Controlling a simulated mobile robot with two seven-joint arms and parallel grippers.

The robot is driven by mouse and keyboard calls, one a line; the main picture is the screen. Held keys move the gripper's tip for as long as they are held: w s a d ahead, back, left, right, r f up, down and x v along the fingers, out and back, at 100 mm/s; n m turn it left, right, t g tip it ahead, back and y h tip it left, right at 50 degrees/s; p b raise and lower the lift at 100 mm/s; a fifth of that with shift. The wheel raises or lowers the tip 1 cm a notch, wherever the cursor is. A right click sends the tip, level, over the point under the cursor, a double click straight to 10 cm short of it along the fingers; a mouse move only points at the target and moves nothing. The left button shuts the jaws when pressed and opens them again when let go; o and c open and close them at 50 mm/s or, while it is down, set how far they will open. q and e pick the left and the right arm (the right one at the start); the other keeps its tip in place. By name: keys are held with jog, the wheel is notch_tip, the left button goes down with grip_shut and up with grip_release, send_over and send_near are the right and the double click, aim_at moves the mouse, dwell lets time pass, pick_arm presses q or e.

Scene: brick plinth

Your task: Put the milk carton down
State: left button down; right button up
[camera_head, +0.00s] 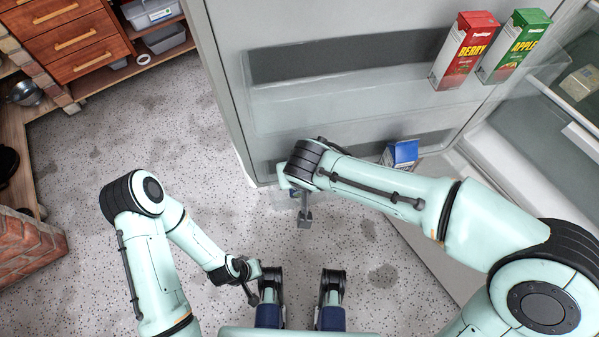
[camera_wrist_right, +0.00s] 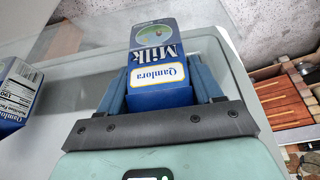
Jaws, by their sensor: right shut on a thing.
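The milk carton (camera_wrist_right: 156,62), blue with a "Milk" label, is between the two blue fingers of my right gripper (camera_wrist_right: 162,88) in the right wrist view. The gripper is shut on it. In the head view my right wrist hangs by the lower shelf of the open fridge door, and my arm hides most of the gripper and carton. I cannot tell whether the carton's base touches the shelf. My left arm is low at the left in the head view, apart from the door; its fingers cannot be made out.
Another blue carton (camera_head: 400,154) stands on the lower door shelf; it also shows in the right wrist view (camera_wrist_right: 14,98). A red berry carton (camera_head: 464,50) and a green apple carton (camera_head: 514,46) stand on the upper door shelf (camera_head: 330,105). Wooden drawers (camera_head: 72,40) and bricks (camera_head: 28,246) are at left.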

jog(key=shift+r, duration=0.1)
jog(key=shift+f, duration=0.2)
jog(key=o, duration=1.3)
pick_arm(q)
jog(key=shift+w+a+f, duration=0.15)
jog(key=shift+w+f, duration=0.05)
jog(key=shift+w, duration=0.1)
pick_arm(e)
jog(key=shift+r, duration=0.2)
pick_arm(q)
jog(key=s+d+r+g+p, duration=0.1)
jog(key=s+d+r+p, duration=0.1)
jog(key=s+r, duration=0.1)
jog(key=shift+s+r+h+p, duration=0.3)
jog(key=shift+s+r+p, duration=0.1)
jog(key=shift+s, duration=0.45)
pick_arm(e)
jog(key=v, duration=1.2)
